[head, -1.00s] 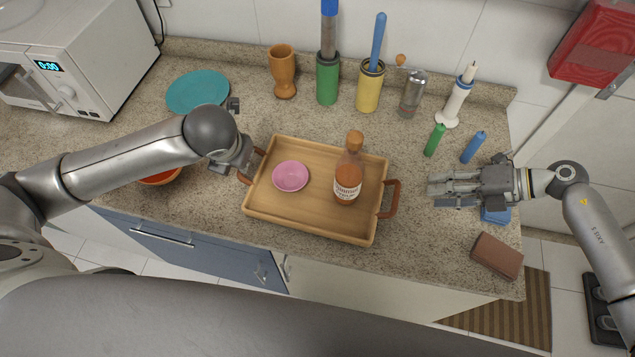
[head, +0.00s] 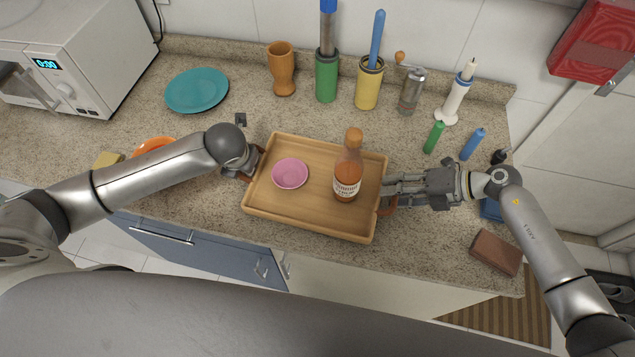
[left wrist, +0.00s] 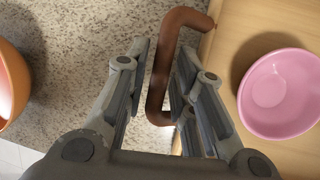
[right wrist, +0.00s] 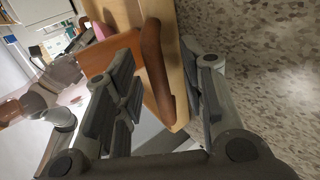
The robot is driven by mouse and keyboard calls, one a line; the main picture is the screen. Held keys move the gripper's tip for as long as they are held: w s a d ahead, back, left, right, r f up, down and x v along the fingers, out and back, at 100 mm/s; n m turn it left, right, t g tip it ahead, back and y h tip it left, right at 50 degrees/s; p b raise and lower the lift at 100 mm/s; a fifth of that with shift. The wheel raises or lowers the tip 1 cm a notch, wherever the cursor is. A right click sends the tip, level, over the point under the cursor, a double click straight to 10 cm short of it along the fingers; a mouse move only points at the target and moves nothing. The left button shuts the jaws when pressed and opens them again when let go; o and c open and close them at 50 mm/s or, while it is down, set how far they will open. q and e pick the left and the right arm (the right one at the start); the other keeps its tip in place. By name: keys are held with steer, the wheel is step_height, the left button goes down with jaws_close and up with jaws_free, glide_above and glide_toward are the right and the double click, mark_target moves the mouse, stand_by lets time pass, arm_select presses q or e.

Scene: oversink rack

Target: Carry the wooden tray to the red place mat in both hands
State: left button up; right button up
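The wooden tray (head: 315,221) rests on the counter, carrying a pink bowl (head: 290,173) and an upright sauce bottle (head: 347,176). My left gripper (head: 249,163) is at the tray's left handle. In the left wrist view its open fingers (left wrist: 160,85) stand either side of the brown left handle (left wrist: 165,75), with gaps showing. My right gripper (head: 390,190) is at the tray's right handle (head: 388,207). In the right wrist view its fingers (right wrist: 165,80) are open, with the right handle (right wrist: 155,70) between them. I cannot make out a red place mat.
A teal plate (head: 197,90), a wooden cup (head: 282,68), a green holder (head: 327,76) and a yellow holder (head: 368,83) stand behind the tray. An orange bowl (head: 152,146) is at left. A brown block (head: 496,252) lies at right, near the counter's edge.

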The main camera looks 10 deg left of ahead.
arm_select(q)
steer(key=shift+f, duration=0.1)
arm_select(e)
steer(key=shift+a, duration=0.1)
steer(key=shift+c, duration=0.2)
arm_select(q)
steer(key=c, duration=0.5)
arm_select(e)
steer(key=c, duration=0.5)
arm_select(q)
jaws_close()
arm_select(e)
jaws_close()
arm_select(q)
steer(key=shift+w, duration=0.1)
